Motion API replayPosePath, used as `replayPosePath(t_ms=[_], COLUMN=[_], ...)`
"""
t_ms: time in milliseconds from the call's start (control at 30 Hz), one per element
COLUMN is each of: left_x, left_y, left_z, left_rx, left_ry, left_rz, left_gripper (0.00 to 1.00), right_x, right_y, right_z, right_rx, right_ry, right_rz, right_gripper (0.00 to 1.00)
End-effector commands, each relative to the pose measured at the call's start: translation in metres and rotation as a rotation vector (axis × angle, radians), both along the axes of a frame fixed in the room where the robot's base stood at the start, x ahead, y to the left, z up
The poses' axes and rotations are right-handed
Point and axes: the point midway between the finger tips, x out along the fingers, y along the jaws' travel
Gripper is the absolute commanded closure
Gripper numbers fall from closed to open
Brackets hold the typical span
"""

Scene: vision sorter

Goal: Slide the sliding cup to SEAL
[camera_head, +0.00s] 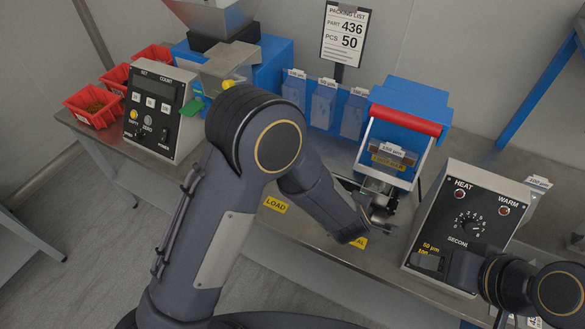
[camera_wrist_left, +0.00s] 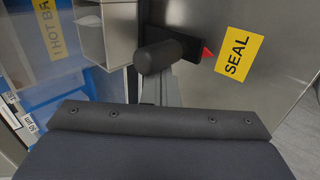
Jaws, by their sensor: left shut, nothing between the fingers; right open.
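The sliding cup (camera_wrist_left: 106,32) shows in the left wrist view as a pale grey, box-like piece at upper left. A black plate beside it carries a red pointer (camera_wrist_left: 208,53), which faces the yellow SEAL label (camera_wrist_left: 238,53). In the head view my left forearm partly covers the SEAL label (camera_head: 361,242) and the cup area under the blue sealer (camera_head: 400,118). My right gripper (camera_head: 430,263) is open in front of the heat control box.
The heat control box (camera_head: 478,190) stands right of the sealer. A yellow LOAD label (camera_head: 275,204) lies on the bench left of my left forearm.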

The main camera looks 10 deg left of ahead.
Motion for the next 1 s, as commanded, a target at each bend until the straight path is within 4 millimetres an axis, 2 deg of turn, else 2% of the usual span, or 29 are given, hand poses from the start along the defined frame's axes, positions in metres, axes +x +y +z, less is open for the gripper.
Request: replayPosePath(t_ms=[567, 1000], left_x=[0.007, -0.015], left_y=[0.02, 0.027], left_z=[-0.001, 0.031], left_rx=[0.001, 0.0], left_ry=[0.0, -0.001], left_rz=[0.002, 0.001], left_gripper=[1.0, 1.0], right_x=[0.0, 0.0], right_y=[0.0, 0.0], right_z=[-0.008, 0.011], right_rx=[0.0, 0.0], right_ry=[0.0, 0.0], right_rz=[0.0, 0.0], right_gripper=[0.51, 0.51])
